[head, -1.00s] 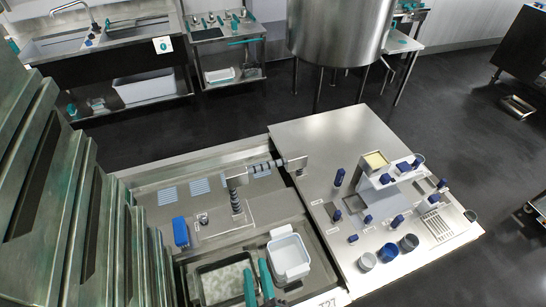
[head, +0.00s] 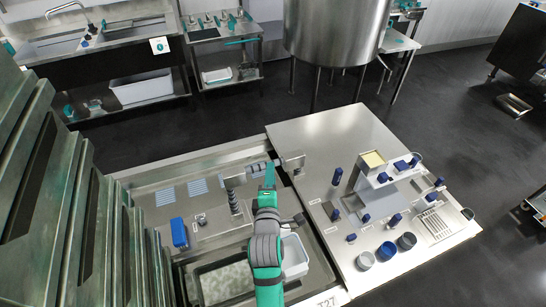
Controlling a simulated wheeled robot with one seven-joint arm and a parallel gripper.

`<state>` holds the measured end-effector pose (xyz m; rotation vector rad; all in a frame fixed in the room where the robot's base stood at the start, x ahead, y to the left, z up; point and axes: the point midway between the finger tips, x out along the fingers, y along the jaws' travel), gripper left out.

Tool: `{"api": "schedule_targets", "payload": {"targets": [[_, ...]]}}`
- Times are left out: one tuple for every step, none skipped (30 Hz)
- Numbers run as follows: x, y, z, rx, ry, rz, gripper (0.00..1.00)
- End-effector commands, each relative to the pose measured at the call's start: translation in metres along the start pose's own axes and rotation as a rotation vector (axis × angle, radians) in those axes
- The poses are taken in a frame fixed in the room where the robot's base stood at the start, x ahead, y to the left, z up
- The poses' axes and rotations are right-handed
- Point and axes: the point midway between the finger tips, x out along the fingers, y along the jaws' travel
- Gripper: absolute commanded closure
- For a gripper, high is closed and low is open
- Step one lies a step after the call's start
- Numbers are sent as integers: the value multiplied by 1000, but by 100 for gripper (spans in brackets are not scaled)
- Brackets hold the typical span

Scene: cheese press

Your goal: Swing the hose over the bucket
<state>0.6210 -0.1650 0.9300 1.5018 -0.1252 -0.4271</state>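The grey hose (head: 234,203) hangs ribbed and upright from a metal elbow at the left end of a horizontal pipe (head: 292,162) over the sink-like basin. The white bucket (head: 296,257) stands in the lower basin, to the right of and nearer than the hose's hanging end. My arm covers the bucket's left part. My gripper (head: 269,176) reaches up over the basin, with a teal finger in front of the middle of the horizontal pipe. I see one finger clearly; I cannot tell its opening or whether it touches the pipe.
A blue block (head: 179,232) lies on the basin's left side. A tray of pale material (head: 225,284) is left of the bucket. The steel table (head: 320,140) at right holds blue-handled items and a press. Stacked metal panels (head: 60,190) stand close at left.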

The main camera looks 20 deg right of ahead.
Motion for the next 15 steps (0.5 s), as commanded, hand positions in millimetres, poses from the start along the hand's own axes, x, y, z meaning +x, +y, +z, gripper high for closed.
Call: {"api": "schedule_targets", "payload": {"targets": [[5, 0, 0, 0, 0, 0, 63], [9, 0, 0, 0, 0, 0, 63], [14, 1, 0, 0, 0, 1, 63], [19, 0, 0, 0, 0, 1, 63], [24, 0, 0, 0, 0, 1, 63], [31, 1, 0, 1, -1, 1, 63], [37, 0, 1, 1, -1, 0, 63], [42, 0, 1, 2, -2, 1, 63], [50, 0, 2, 3, -3, 0, 63], [55, 0, 2, 3, -3, 0, 63], [60, 0, 2, 3, -4, 1, 63], [67, 0, 3, 3, -4, 1, 63], [72, 0, 3, 3, -4, 1, 63], [76, 0, 3, 2, -4, 1, 63], [82, 0, 4, 2, -5, 0, 63]]}}
